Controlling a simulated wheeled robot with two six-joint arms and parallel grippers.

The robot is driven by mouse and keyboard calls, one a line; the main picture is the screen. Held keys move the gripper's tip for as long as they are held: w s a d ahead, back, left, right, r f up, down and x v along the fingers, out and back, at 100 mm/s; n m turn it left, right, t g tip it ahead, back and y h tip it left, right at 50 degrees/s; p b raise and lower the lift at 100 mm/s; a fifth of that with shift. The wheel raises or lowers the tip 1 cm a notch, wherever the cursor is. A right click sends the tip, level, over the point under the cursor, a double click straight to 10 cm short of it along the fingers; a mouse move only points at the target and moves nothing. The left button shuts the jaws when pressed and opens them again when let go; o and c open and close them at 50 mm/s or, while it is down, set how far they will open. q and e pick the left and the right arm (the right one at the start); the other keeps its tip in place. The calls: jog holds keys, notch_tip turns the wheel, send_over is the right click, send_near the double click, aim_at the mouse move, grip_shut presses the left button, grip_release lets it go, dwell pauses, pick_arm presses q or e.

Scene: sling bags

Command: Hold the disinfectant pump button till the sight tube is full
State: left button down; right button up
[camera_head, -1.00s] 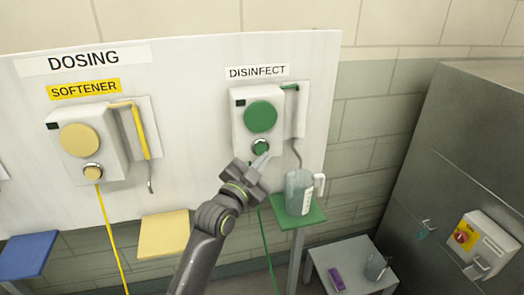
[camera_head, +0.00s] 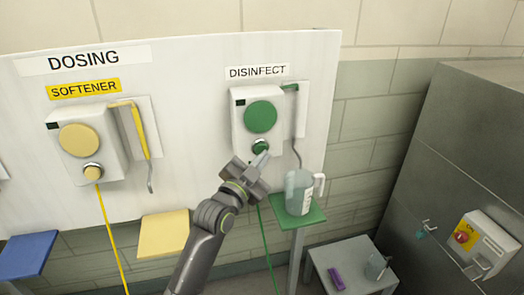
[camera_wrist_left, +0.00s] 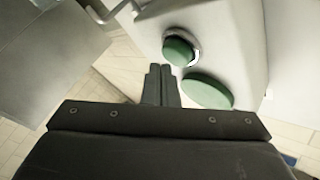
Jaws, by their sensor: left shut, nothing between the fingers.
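The DISINFECT pump (camera_head: 242,135) is a white box on the wall panel with a large green disc (camera_head: 261,117) and a smaller green button (camera_head: 260,146) below it. The button also shows in the wrist view (camera_wrist_left: 178,50). At the pump's right, the sight tube (camera_head: 297,122) is green at its top bend and looks grey below. My left gripper (camera_head: 263,159) is shut and empty, its fingertips just below the button. In the wrist view the fingertips (camera_wrist_left: 160,70) are close beside the button; I cannot tell if they touch. My right gripper is not in view.
A clear jug (camera_head: 298,195) stands on a green shelf (camera_head: 284,219) under the spout. The yellow SOFTENER pump (camera_head: 84,150) is at the left, above a yellow shelf (camera_head: 163,236). A low grey table (camera_head: 350,262) and a metal cabinet (camera_head: 450,150) are at the right.

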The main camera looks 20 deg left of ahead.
pick_arm(q)
jog(key=shift+w+a, duration=0.35)
jog(key=shift+w, duration=0.2)
dwell(0.8)
jog(key=shift+s+d, duration=0.1)
dwell(2.9)
jog(key=shift+s+d, duration=0.4)
jog(key=shift+s, duration=0.25)
jog(key=shift+s, duration=0.1)
jog(key=shift+s+d+b, duration=0.2)
jog(key=shift+s+d, duration=0.5)
jog(key=shift+s, duration=0.3)
jog(key=shift+s+d+b, duration=0.15)
jog(key=shift+s+d, duration=0.55)
jog(key=shift+s, duration=0.25)
jog(key=shift+f, duration=0.1)
